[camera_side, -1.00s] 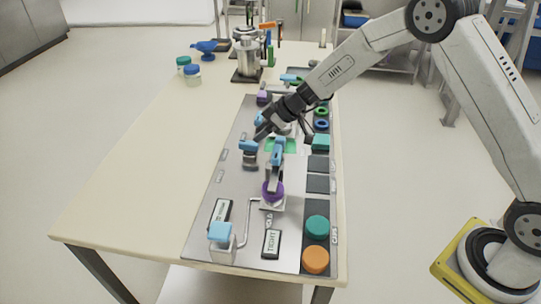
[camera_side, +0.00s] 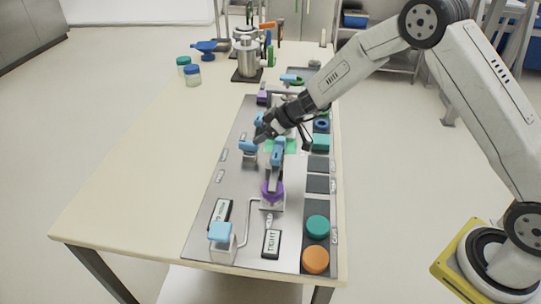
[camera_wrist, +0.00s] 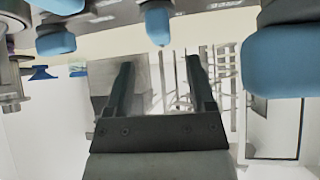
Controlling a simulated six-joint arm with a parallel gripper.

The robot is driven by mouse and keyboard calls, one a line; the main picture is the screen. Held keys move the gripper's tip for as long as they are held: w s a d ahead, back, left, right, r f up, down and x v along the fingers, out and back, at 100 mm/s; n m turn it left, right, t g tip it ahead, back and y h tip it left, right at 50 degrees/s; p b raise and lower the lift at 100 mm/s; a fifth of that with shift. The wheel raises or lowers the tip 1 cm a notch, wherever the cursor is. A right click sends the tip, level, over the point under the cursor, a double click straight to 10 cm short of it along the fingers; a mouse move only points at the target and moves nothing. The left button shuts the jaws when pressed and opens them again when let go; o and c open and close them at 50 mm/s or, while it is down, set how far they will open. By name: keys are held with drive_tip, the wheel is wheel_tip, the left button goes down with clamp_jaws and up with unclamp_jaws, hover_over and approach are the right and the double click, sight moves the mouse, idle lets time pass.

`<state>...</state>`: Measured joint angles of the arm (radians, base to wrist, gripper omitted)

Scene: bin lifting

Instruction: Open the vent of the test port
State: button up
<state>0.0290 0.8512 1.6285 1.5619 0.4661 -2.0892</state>
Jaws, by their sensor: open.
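A grey panel (camera_side: 206,237) lies on the table and carries several blue-capped handles. One blue handle (camera_side: 248,147) stands on a metal fitting at the panel's left side, just below my gripper. Another blue handle (camera_side: 259,118) is just behind my fingers. A long blue lever (camera_side: 277,155) sits above a purple ring (camera_side: 272,191). I cannot tell which part is the test port's vent. My gripper (camera_side: 262,134) is open with nothing between its fingers. In the wrist view the fingers (camera_wrist: 160,85) are apart, with large blue caps (camera_wrist: 280,62) (camera_wrist: 157,24) close by.
A blue-capped fitting (camera_side: 220,232) and a "TIGHT" label (camera_side: 271,243) are at the panel's near end. Teal (camera_side: 317,227) and orange (camera_side: 315,260) caps sit at right. A metal vessel (camera_side: 247,58) and jars (camera_side: 192,75) stand at the back. The table's left side is clear.

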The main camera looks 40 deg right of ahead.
sight(249, 142)
drive_tip(key=shift+x, duration=2.95)
clamp_jaws()
